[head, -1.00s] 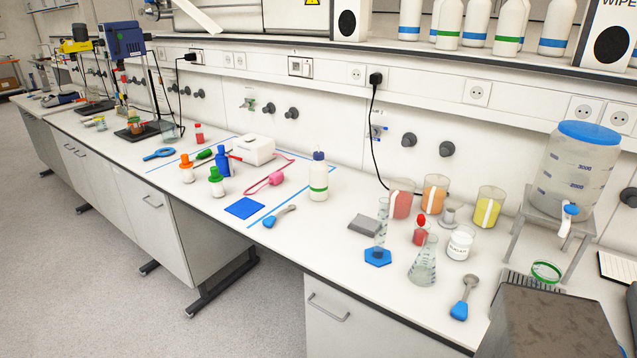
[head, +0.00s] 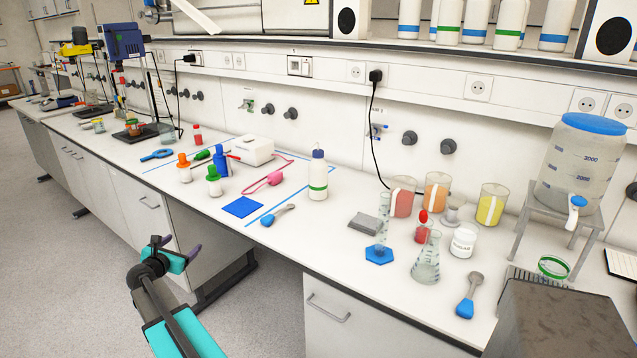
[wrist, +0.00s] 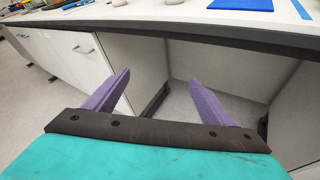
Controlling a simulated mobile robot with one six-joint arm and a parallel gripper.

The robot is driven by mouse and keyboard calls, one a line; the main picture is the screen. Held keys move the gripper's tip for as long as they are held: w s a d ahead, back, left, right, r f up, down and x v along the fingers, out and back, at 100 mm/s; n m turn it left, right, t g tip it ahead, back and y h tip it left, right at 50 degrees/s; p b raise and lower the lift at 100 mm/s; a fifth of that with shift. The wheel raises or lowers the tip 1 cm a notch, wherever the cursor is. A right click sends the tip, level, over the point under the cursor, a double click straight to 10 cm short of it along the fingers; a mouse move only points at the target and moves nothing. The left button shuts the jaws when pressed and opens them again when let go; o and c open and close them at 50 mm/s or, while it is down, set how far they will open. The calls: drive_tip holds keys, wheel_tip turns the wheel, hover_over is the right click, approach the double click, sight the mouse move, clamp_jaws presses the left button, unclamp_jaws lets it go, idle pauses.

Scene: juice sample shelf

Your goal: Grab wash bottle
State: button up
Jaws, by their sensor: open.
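The wash bottle (head: 318,182), white with a green band and a blue cap, stands upright on the white bench near its middle. My gripper (head: 176,250) is low in front of the bench in the head view, left of the bottle and apart from it. In the wrist view its purple fingers (wrist: 160,80) are spread with nothing between them. The bottle is not visible in the wrist view.
A blue square pad (head: 243,207), a blue-handled scoop (head: 277,215) and a pink item (head: 268,180) lie left of the bottle. Small capped bottles (head: 214,182) stand farther left. Beakers (head: 403,197) stand to the right. The bench's front edge (wrist: 150,25) crosses the wrist view.

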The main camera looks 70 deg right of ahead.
sight(316, 180)
drive_tip(key=s+d+r+n+h, duration=0.2)
drive_tip(key=s+d+r, duration=0.1)
drive_tip(key=d+r, duration=0.65)
drive_tip(key=shift+m+g+h, duration=0.5)
drive_tip(key=shift+g+h, duration=0.3)
drive_tip(key=shift+g, duration=0.1)
drive_tip(key=s+d, duration=0.2)
drive_tip(key=s, duration=0.3)
drive_tip(key=s+d+r+p, duration=0.1)
drive_tip(key=s+d, duration=0.2)
drive_tip(key=s, duration=0.1)
drive_tip(key=s+d+r, duration=0.1)
drive_tip(key=s+d, duration=0.2)
drive_tip(key=s, duration=0.2)
drive_tip(key=shift+s+d+r+p, duration=0.1)
drive_tip(key=shift+s+r+p, duration=0.1)
drive_tip(key=shift+s+p, duration=0.2)
drive_tip(key=s+d+g, duration=0.1)
drive_tip(key=s+d, duration=0.1)
drive_tip(key=s, duration=0.4)
drive_tip(key=s+d+r+m+g+p, duration=0.1)
drive_tip(key=s+d, duration=0.1)
drive_tip(key=s, duration=0.4)
drive_tip(key=s+d+r, duration=0.1)
drive_tip(key=s+d, duration=0.1)
drive_tip(key=s, duration=0.4)
drive_tip(key=shift+d+r+g+h+p, duration=0.2)
drive_tip(key=shift+r+g+h+p, duration=0.05)
drive_tip(key=shift+g+h+p, duration=0.15)
drive_tip(key=shift+w, duration=0.1)
